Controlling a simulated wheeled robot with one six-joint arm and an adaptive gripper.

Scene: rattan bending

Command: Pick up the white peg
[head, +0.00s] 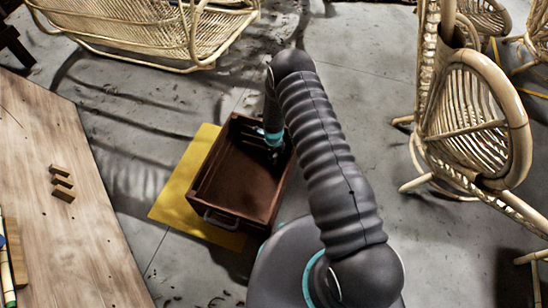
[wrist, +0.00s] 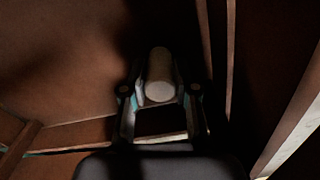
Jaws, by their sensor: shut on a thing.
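The white peg (wrist: 160,78) shows in the wrist view as a pale, round-ended cylinder between the fingers of my gripper (wrist: 160,98). The gripper is shut on it, inside the brown wooden box near the box's wall. In the head view my gripper (head: 273,142) reaches down into the far right part of the box (head: 205,172). The peg cannot be made out in the head view. I cannot tell whether the peg touches the box floor.
The box stands partly on a yellow mat (head: 177,190). A wooden table (head: 70,240) with small wood blocks (head: 62,183) is at the left. Rattan chairs (head: 480,120) stand at the right and a rattan seat (head: 150,25) at the back. Bare floor lies between.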

